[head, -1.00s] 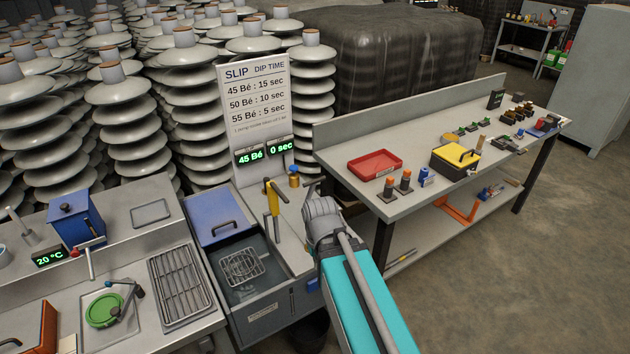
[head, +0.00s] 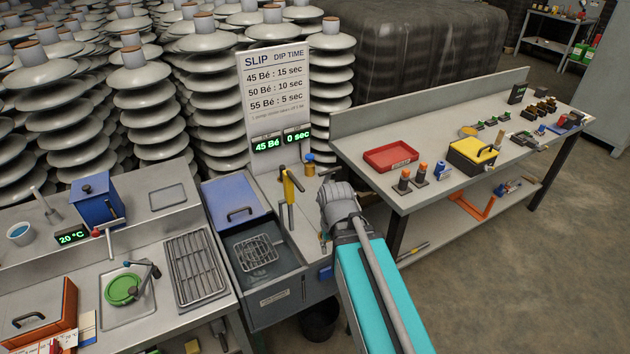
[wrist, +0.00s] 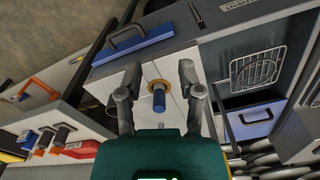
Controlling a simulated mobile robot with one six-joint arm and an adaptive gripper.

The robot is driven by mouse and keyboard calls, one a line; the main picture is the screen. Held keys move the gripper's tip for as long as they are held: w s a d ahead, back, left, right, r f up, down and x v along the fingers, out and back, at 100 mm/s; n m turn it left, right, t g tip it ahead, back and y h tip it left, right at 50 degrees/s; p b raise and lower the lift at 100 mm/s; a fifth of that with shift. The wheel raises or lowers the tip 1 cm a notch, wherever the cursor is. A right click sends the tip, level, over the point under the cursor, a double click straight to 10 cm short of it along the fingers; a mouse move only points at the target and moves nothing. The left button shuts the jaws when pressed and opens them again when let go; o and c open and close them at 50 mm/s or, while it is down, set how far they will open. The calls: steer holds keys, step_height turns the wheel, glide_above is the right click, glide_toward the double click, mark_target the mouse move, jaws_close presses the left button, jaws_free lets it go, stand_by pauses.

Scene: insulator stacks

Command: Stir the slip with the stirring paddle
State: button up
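The slip basin (head: 262,268) is a grey tank with a wire rack (head: 257,252) in it; its surface also shows at the right of the wrist view (wrist: 263,68). A blue upright peg with a gold collar (wrist: 159,98) stands on the grey deck beside the basin; it also shows in the head view (head: 309,159). I cannot tell whether it is the paddle's handle. A yellow-handled tool (head: 290,186) stands at the basin's right edge. My gripper (wrist: 158,73) is open and empty, its fingers apart on either side of the peg in the wrist view. Its fingertips are unclear in the head view.
A sign with lit displays (head: 277,100) stands behind the basin, reading 45 Bé and 0 sec. A blue lid (head: 235,199) lies behind the tank. A bench (head: 420,192) with a red tray (head: 390,157) stands at right. Stacked insulators (head: 150,100) fill the back.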

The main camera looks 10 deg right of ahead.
steer(key=w+d+r+m+t+p, duration=0.1)
steer(key=w+d+r+m+p, duration=0.3)
steer(key=w+r+m+p, duration=0.7)
step_height(320, 180, up, 12)
steer(key=m+t+p, duration=0.1)
steer(key=m+p, duration=0.2)
steer(key=p, duration=0.8)
glide_above(337, 168)
steer(key=s, duration=0.3)
steer(key=shift+w+d+f+y, duration=0.2)
steer(key=shift+d+f+y, duration=0.1)
steer(key=shift+d, duration=0.15)
steer(key=shift+f+b, duration=0.1)
steer(key=shift+b, duration=0.3)
steer(key=f+b, duration=0.4)
steer(key=w+f+b, duration=0.1)
steer(key=f+b, duration=0.4)
steer(key=w+f+b, duration=0.1)
steer(key=f+b, duration=0.3)
steer(key=shift+w+a+f, duration=0.15)
steer(key=shift+w+a, duration=0.1)
steer(key=shift+a, duration=0.15)
jaws_close()
